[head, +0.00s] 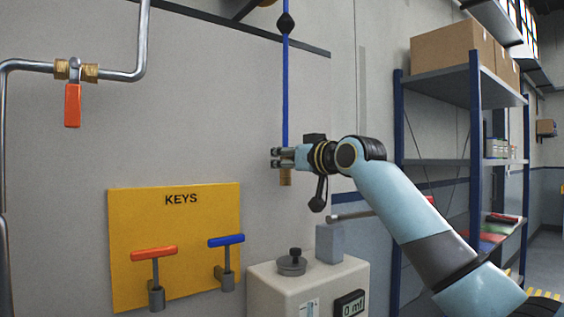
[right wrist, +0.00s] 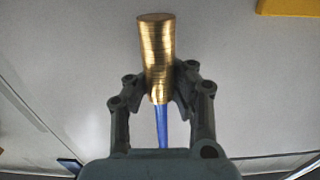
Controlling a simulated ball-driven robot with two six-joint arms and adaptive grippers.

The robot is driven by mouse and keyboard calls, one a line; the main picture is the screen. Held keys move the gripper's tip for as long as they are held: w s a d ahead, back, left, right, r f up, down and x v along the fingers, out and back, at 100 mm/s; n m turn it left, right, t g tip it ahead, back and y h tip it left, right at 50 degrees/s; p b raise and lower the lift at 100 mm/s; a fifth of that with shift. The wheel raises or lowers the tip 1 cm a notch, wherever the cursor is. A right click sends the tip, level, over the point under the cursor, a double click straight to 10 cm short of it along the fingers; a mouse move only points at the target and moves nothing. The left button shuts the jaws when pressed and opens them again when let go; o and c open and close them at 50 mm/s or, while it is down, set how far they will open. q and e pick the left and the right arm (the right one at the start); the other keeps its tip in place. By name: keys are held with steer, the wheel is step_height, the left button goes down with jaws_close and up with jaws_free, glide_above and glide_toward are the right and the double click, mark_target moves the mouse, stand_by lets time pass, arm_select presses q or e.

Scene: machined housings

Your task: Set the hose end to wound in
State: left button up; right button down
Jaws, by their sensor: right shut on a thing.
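A blue hose (head: 286,80) hangs straight down along the grey wall, with a black stop (head: 285,23) high on it. Its brass hose end (head: 286,178) shows just below my right gripper (head: 279,158). In the right wrist view the ribbed brass end (right wrist: 157,50) stands between the fingers of my right gripper (right wrist: 160,95), with the blue hose (right wrist: 162,125) running on behind it. The right gripper is shut on the hose end. The top of the hose runs to a reel that is mostly cut off at the picture's upper edge. My left gripper is not in view.
A yellow KEYS board (head: 190,265) with an orange T-key (head: 154,255) and a blue T-key (head: 226,243) is on the wall. A pale box with a display (head: 349,304) stands below the gripper. A shelf rack (head: 475,140) stands right. A pipe valve with an orange handle (head: 72,105) is upper left.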

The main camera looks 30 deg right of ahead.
step_height(320, 180, up, 10)
steer(key=p, duration=0.6)
steer(key=shift+f, duration=0.35)
